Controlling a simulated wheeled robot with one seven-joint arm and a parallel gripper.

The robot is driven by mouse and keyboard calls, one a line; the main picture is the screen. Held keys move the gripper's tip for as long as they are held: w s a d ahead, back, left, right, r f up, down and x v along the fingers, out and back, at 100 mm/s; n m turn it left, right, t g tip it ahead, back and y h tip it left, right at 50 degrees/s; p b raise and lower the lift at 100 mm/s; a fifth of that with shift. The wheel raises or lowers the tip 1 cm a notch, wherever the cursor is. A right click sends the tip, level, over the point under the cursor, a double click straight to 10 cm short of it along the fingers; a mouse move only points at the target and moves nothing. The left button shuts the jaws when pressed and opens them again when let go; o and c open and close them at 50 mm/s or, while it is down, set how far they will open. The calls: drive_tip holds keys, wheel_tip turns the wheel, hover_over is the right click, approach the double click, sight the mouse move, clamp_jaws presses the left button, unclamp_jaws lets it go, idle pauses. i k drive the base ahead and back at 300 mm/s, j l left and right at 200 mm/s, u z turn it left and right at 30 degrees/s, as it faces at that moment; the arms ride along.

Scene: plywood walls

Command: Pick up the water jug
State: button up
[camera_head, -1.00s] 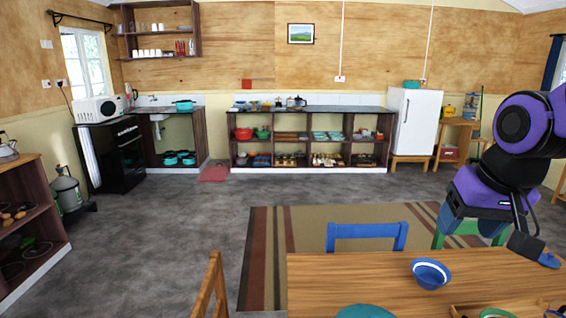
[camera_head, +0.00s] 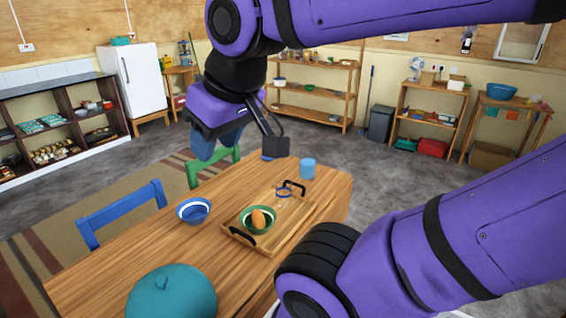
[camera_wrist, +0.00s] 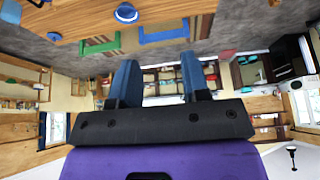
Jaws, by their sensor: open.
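I cannot clearly make out a water jug. A small, clear-looking thing with a blue rim (camera_head: 284,192) is on the wooden tray (camera_head: 238,236), near its far black handle; it may be a glass vessel, but its shape is unclear. A light blue cup (camera_head: 307,168) stands behind the tray on the wooden table (camera_head: 110,264). My gripper (camera_head: 217,145) is open and empty, its blue fingers pointing down near the table's far edge, left of the tray. The wrist view shows both fingers (camera_wrist: 158,65) apart with nothing between them.
A green bowl with an orange-brown, egg-shaped thing (camera_head: 258,219) is on the tray. A blue bowl (camera_head: 194,211) and a teal domed thing (camera_head: 172,291) are on the table. Blue (camera_head: 122,215) and green (camera_head: 206,174) chairs stand at the far side. Shelves line the walls.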

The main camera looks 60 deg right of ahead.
sight(309, 157)
drive_tip(key=z, duration=1.7)
